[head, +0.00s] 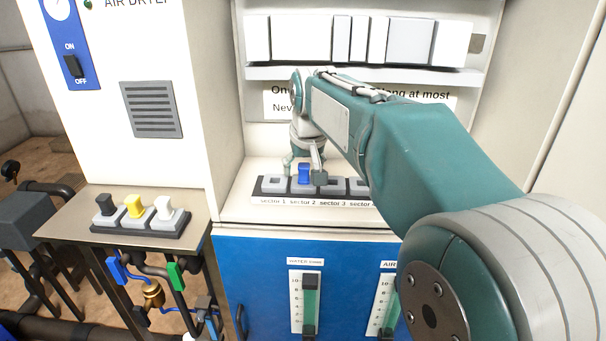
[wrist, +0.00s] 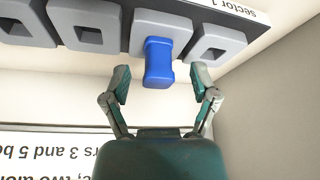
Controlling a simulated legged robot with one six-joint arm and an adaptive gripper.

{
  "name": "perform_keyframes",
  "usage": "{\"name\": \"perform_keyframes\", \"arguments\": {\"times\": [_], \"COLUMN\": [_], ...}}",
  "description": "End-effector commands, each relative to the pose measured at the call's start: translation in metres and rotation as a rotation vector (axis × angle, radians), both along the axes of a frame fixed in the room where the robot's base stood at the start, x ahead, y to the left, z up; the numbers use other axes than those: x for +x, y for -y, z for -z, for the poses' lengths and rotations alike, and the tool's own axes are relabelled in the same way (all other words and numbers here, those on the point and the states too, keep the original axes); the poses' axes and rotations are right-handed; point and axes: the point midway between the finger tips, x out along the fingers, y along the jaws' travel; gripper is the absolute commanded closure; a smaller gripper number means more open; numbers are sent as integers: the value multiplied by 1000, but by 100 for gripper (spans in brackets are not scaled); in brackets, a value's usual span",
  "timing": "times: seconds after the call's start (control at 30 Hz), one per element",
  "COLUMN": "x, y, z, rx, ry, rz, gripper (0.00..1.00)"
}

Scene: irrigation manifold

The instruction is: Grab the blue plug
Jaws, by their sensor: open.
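The blue plug (head: 304,174) stands in the sector 2 socket of a labelled socket strip (head: 258,190) on the cabinet ledge. In the wrist view the blue plug (wrist: 158,62) shows in full, seated in a grey square socket. My gripper (head: 302,168) is over the strip, pointing down at the plug. In the wrist view my gripper (wrist: 160,78) is open, with one finger toward each side of the plug. I see gaps between both fingers and the plug. My arm hides the right end of the strip in the head view.
A side table (head: 75,229) at left bears a holder with a black plug (head: 105,204), a yellow plug (head: 134,206) and a white plug (head: 164,208). A sign (head: 283,104) is on the wall behind the strip. White boxes (head: 302,40) line the shelf above.

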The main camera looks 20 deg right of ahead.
Motion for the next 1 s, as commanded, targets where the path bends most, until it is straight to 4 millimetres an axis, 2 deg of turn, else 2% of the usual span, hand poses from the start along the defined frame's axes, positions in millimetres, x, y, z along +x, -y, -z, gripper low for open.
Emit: {"name": "perform_keyframes", "arguments": {"times": [0.03,0.07,0.1,0.17,0.2,0.23,0.57,0.73,0.9,1.0], "x": [0,0,0,0,0,0,0,0,1,-17], "y": [0,0,0,0,0,0,0,0,0,9], "z": [0,0,0,0,-1,-1,0,-7,-34,-55], "rx": [0,0,0,0,0,0,0,0,0,0], "ry": [0,0,0,0,0,1,0,2,5,6], "rz": [0,0,0,0,0,0,0,0,0,2], "gripper": [23,32,50,77,95,100,100,100,100,100]}}
